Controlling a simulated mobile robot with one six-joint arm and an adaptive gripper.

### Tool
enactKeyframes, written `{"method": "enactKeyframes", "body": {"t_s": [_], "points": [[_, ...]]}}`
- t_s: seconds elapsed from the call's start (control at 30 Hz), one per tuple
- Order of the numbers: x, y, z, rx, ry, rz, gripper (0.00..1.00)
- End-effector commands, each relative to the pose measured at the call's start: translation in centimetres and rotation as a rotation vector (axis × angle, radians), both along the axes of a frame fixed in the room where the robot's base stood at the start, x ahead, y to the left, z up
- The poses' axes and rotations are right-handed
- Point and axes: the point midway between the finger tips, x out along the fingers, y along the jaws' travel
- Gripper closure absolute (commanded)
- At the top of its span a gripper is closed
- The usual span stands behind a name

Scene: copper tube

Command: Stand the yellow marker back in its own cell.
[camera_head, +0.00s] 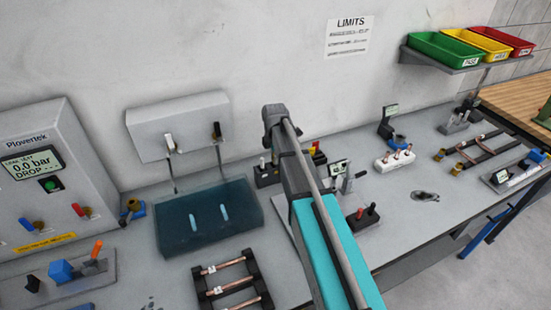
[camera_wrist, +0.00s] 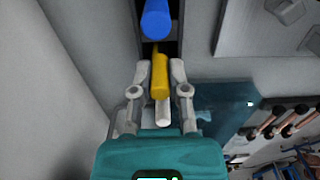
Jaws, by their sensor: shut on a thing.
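The yellow marker (camera_wrist: 160,72) is between the fingertips of my gripper (camera_wrist: 159,78) in the wrist view. The fingers are shut on it, and its pale end points back toward my palm. A dark holder (camera_wrist: 146,48) lies just beyond the fingertips, with a blue marker (camera_wrist: 156,18) standing in it. The yellow marker's far end meets the dark holder in the picture; I cannot tell whether it is inside a cell. In the head view, dark holder parts (camera_head: 267,177) with a red marker (camera_head: 314,146) show beside my arm, which hides my gripper and the yellow marker.
A blue water tank (camera_head: 180,242) stands left of my arm, with a rack of copper tubes (camera_head: 250,262) in front of it. A small gauge (camera_head: 340,168) and a white block (camera_head: 396,160) stand to the right. The wall is close behind the holder.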

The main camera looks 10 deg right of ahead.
Motion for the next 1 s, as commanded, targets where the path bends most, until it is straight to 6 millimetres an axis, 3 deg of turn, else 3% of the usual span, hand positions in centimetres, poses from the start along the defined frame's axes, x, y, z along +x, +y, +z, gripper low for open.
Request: {"method": "enactKeyframes", "body": {"t_s": [0.17,0.2,0.37,1.0], "points": [[0.0,0.02,-0.4,0.0,0.0,0.0,1.0],[0.0,0.03,-0.34,0.0,0.0,0.0,0.76],[0.0,0.03,-0.28,0.0,0.0,0.0,0.46],[0.0,0.05,0.46,0.0,0.0,0.001,0.45]]}}
